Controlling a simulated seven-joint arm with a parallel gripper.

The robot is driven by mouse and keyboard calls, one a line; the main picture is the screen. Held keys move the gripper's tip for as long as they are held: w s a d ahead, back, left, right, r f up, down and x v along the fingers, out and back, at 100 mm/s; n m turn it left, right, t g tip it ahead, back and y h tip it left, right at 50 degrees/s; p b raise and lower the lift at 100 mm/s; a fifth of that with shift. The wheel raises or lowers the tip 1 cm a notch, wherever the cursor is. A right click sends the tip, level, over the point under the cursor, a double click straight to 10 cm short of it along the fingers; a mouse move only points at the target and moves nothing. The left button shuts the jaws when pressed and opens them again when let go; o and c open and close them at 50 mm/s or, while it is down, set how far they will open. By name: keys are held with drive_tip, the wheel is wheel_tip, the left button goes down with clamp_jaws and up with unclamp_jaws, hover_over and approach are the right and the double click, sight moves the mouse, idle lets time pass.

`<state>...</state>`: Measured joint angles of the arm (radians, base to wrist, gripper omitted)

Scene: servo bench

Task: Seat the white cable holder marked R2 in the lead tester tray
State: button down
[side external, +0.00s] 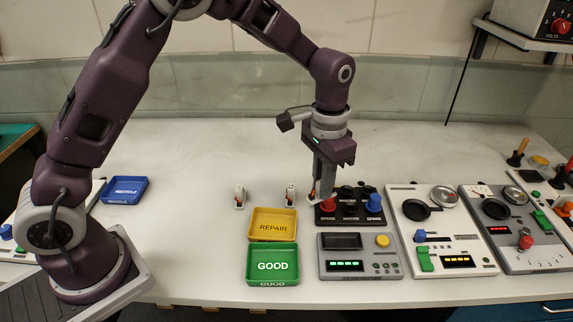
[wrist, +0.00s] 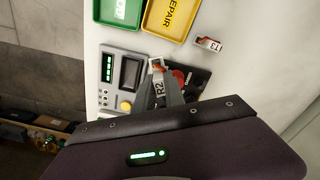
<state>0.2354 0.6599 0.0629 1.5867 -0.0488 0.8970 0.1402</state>
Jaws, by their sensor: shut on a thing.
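My gripper (side external: 322,190) is shut on a small white cable holder (side external: 313,197) with an orange-red part, beside the red knob of a black panel. No part is readably marked as the lead tester tray. The black panel (side external: 349,217) has red, black and blue knobs and stands behind a grey unit (side external: 328,269) with a green display and yellow button.
Two similar white holders stand on the bench to the left (side external: 240,197) and nearer (side external: 291,195). A yellow REPAIR tray (side external: 252,236), green GOOD tray (side external: 251,279) and blue tray (side external: 125,190) lie left. White (side external: 455,230) and grey (side external: 515,255) instruments fill the right. The bench behind is clear.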

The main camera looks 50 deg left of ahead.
drive_tip(key=s+d+m, duration=0.1)
drive_tip(key=d+m, duration=0.4)
drive_tip(key=d, duration=0.2)
drive_tip(key=shift+m, duration=0.3)
drive_tip(key=shift+s+d+f, duration=0.1)
drive_tip(key=shift+f, duration=1.25)
drive_tip(key=shift+d+f, duration=0.1)
drive_tip(key=shift+f, duration=1.2)
drive_tip(key=shift+f, duration=1.1)
drive_tip(key=c, duration=1.3)
unclamp_jaws()
drive_tip(key=shift+c, duration=0.2)
drive_tip(key=shift+r, duration=2.55)
